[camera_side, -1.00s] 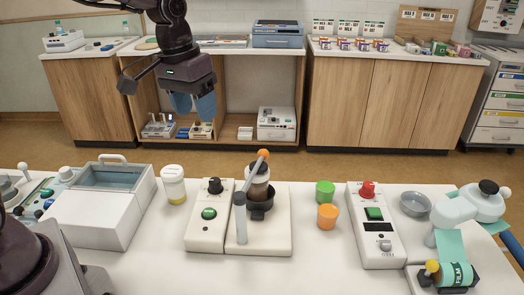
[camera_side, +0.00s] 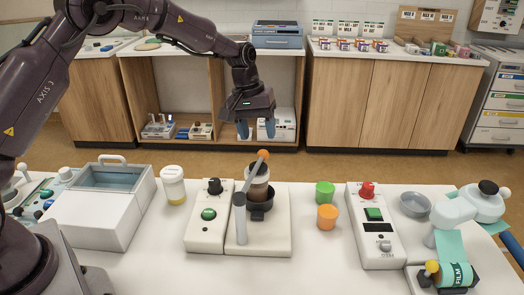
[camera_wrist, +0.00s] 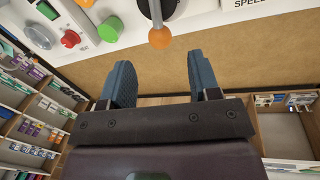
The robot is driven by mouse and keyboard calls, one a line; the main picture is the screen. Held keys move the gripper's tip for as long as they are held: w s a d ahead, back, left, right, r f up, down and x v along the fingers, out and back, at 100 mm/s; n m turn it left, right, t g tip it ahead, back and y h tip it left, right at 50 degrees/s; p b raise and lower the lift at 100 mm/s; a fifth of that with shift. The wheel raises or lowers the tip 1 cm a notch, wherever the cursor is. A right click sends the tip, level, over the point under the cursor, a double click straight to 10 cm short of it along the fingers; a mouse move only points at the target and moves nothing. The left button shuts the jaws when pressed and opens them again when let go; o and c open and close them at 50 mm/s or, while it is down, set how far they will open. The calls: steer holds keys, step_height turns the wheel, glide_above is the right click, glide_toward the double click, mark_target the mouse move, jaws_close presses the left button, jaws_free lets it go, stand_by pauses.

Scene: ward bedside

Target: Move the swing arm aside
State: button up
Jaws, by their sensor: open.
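The swing arm (camera_side: 253,174) is a grey bar with an orange ball (camera_side: 263,154) at its upper end. It runs from a grey post (camera_side: 240,219) on a white base and slants across the brown-and-white jar (camera_side: 257,182) in the dark holder (camera_side: 259,209). In the wrist view the orange ball (camera_wrist: 159,38) lies just beyond and between the fingers. My gripper (camera_side: 256,130) is open and empty, its blue fingers pointing down. In the side view it appears above the ball, apart from it.
A white control box with a black knob (camera_side: 208,217) stands left of the base. Green (camera_side: 325,193) and orange cups (camera_side: 327,216) stand to the right. A lidded jar (camera_side: 173,184) and a white bath unit (camera_side: 102,203) are at left. A red-knobbed box (camera_side: 376,226) is at right.

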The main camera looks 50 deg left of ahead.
mark_target(262, 150)
steer(key=f, duration=0.4)
steer(key=d+f, duration=0.1)
steer(key=shift+w+f, duration=0.3)
steer(key=shift+f, duration=0.1)
jaws_close()
